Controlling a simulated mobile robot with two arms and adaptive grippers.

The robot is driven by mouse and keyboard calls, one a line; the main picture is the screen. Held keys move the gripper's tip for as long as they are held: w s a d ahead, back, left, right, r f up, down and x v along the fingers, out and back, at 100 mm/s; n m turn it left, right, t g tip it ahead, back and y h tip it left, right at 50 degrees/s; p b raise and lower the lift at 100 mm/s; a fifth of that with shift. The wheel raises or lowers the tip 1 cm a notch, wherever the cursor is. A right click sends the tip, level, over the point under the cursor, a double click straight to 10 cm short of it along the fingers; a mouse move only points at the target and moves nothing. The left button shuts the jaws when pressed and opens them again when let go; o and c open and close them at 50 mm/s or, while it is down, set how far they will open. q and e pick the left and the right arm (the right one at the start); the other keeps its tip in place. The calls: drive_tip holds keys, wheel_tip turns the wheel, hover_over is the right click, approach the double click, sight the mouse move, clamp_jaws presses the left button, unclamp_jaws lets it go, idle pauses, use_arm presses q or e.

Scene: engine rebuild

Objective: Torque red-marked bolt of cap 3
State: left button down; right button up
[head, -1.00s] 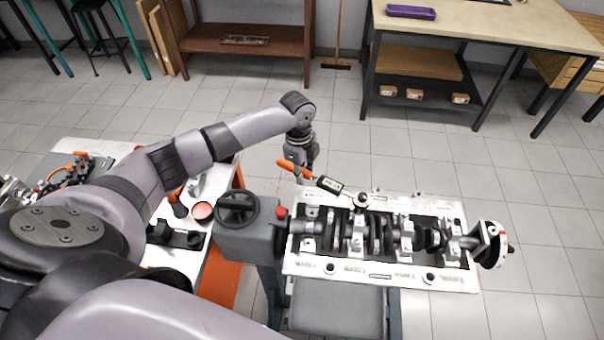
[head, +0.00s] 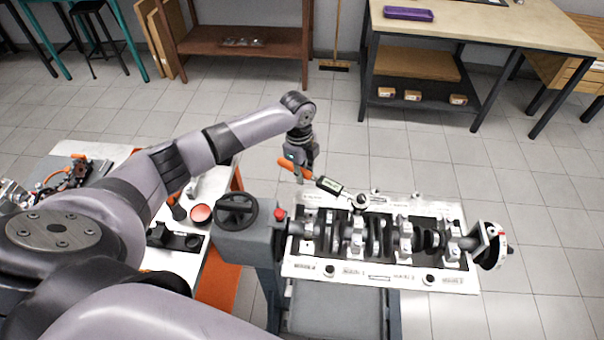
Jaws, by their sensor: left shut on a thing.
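My left gripper (head: 299,160) is shut on the torque wrench by its orange handle, behind the engine block. The torque wrench (head: 328,185) has a small dark display and slants down to the right. Its round head (head: 360,201) is over the back edge of the block, near the back end of a bearing cap (head: 357,235). The crankshaft (head: 428,239) lies along the block (head: 330,277), with more caps to the right (head: 405,236) and (head: 453,246). The head hides the bolt under it. No red bolt mark can be made out. My right gripper is not in view.
The block is on a stand with a grey gearbox, a black handwheel (head: 237,210) and a red knob (head: 281,213). A white-topped bench (head: 180,262) with parts stands at left. A workbench (head: 480,30) stands at the back right. The floor right of the block is clear.

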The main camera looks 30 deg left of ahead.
use_arm(q)
drive_tip(key=shift+w+d+m+b, duration=0.2)
drive_tip(key=shift+w+m+b, duration=0.6)
drive_tip(key=shift+w, duration=0.65)
idle(2.7)
drive_tip(key=shift+s+r+p, duration=0.1)
drive_tip(key=shift+s+p, duration=0.05)
drive_tip(key=shift+p, duration=0.4)
idle(1.3)
drive_tip(key=shift+s+a+n+p, duration=0.2)
drive_tip(key=shift+s+n+p, duration=0.6)
drive_tip(key=shift+s+p, duration=0.8)
idle(0.4)
